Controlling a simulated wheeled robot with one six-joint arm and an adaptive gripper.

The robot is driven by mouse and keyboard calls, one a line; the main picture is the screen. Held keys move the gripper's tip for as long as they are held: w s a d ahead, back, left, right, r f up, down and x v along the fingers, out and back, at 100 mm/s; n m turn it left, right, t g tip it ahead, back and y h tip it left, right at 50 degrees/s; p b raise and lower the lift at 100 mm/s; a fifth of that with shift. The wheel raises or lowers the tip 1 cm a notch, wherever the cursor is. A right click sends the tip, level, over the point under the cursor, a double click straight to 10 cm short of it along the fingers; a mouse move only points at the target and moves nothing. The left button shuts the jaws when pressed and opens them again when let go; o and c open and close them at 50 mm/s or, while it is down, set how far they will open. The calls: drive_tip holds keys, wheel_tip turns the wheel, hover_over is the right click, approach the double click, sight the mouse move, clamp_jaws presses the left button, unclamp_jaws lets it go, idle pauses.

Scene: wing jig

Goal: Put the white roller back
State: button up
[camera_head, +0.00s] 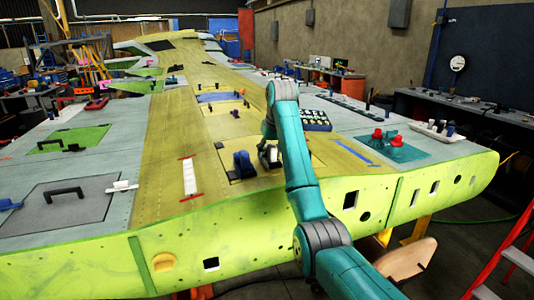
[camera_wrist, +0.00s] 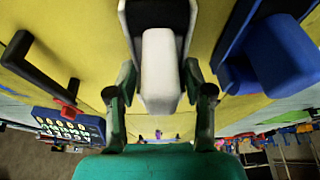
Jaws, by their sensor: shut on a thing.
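The white roller (camera_wrist: 160,65) is in the middle of the wrist view, a pale block with a dark part (camera_wrist: 158,14) between white sides. My gripper (camera_wrist: 160,82) is shut on it, one finger on each side. In the head view the roller (camera_head: 273,157) is small and partly hidden by my gripper (camera_head: 269,146) and arm. It is at the yellow wing panel, just right of a blue roller (camera_head: 243,164) of similar shape. The blue roller (camera_wrist: 283,58) is also at the right of the wrist view. I cannot tell whether the white roller touches the panel.
A black handle (camera_wrist: 38,70) and a dark blue box of pale round pieces (camera_wrist: 68,126) are left in the wrist view; the box (camera_head: 316,120) is behind my arm in the head view. A teal tray (camera_head: 398,152) with red knobs lies right. A white strip (camera_head: 189,177) lies left.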

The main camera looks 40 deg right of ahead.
drive_tip(key=shift+f, duration=0.1)
drive_tip(key=o, duration=1.1)
